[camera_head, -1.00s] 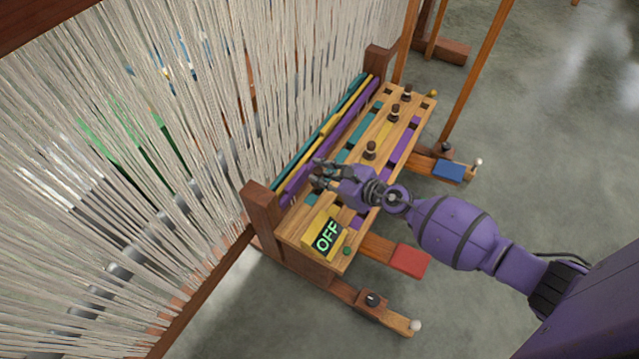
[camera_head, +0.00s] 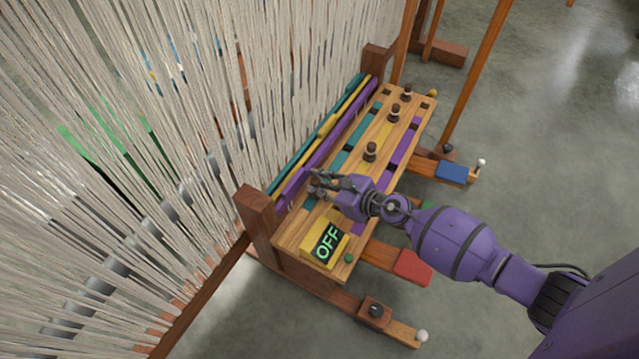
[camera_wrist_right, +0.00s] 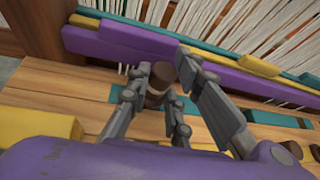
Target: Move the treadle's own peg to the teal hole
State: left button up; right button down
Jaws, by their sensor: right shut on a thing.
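My right gripper (camera_head: 320,184) is over the near part of the wooden peg board (camera_head: 290,236). It is shut on a dark brown peg with a pale band (camera_wrist_right: 158,78), which shows between the fingers in the right wrist view. A teal inlay (camera_wrist_right: 184,104) lies right behind and under the peg; I cannot tell whether the peg's foot is in a hole. In the head view the fingers mostly hide the peg. A teal patch (camera_head: 340,161) shows on the board beyond the gripper. My left gripper is not in view.
Other pegs stand along the board, the nearest one (camera_head: 370,152) just beyond my gripper. A yellow box with an OFF display (camera_head: 327,243) is at the near end. Purple, yellow and teal bars run beside white warp threads (camera_head: 190,90). Red (camera_head: 413,267) and blue (camera_head: 452,172) treadles stick out right.

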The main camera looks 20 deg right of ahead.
jog(key=shift+f, duration=0.2)
jog(key=c, duration=1.6)
grip_release()
jog(key=shift+r, duration=0.2)
jog(key=shift+s+d+r+p, duration=0.2)
jog(key=shift+s+r+p, duration=0.05)
jog(key=shift+r+p, duration=0.45)
jog(key=p+v, duration=0.1)
jog(key=v, duration=1)
jog(key=shift+s, duration=0.15)
